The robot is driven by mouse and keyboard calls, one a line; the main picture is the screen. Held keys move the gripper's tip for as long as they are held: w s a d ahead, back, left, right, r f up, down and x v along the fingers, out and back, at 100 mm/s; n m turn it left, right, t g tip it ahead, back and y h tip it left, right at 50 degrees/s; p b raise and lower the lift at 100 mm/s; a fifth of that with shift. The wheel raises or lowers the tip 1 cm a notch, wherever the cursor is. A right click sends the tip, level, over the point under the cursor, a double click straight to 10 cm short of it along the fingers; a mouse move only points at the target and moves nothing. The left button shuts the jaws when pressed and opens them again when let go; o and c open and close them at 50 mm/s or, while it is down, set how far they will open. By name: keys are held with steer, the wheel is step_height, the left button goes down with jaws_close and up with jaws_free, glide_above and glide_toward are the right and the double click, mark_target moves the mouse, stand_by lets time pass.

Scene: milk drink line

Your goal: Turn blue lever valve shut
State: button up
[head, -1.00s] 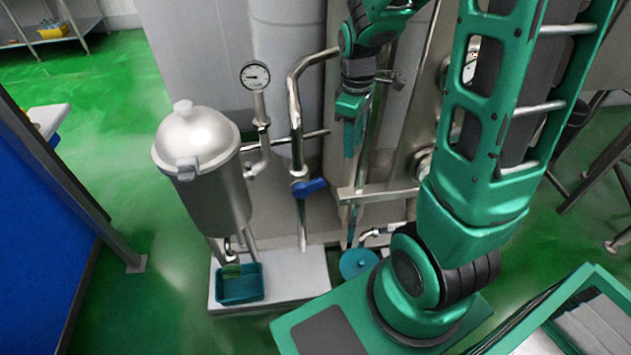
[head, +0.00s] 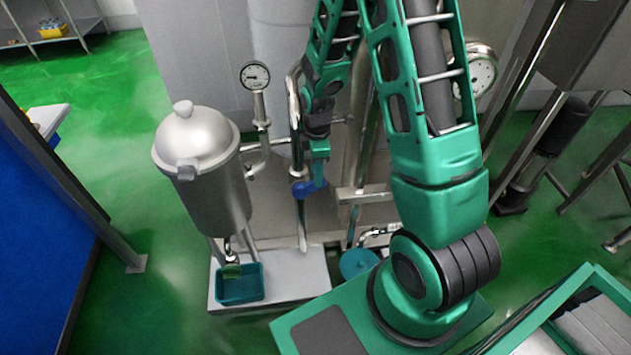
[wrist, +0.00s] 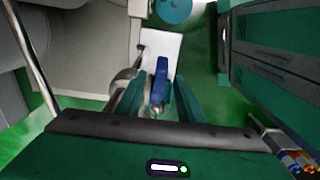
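The blue lever valve (head: 301,189) sits on the upright steel pipe (head: 302,225) right of the lidded steel vessel. My gripper (head: 318,177) points down over the lever's right part and hides some of it in the head view. In the wrist view the blue lever (wrist: 161,72) lies between the two green fingers of my gripper (wrist: 160,92), with narrow gaps beside it. The fingers look open around the lever, not closed on it. The valve body is partly hidden.
The steel vessel (head: 197,150) and a pressure gauge (head: 255,76) stand left of the pipe. A teal bin (head: 238,298) sits on the white base plate (head: 300,275) below. A teal round part (head: 358,263) is low at right. Steel pipes and a cross bar crowd the right side.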

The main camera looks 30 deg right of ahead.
mark_target(308, 188)
steer(key=shift+f, duration=2.2)
jaws_close()
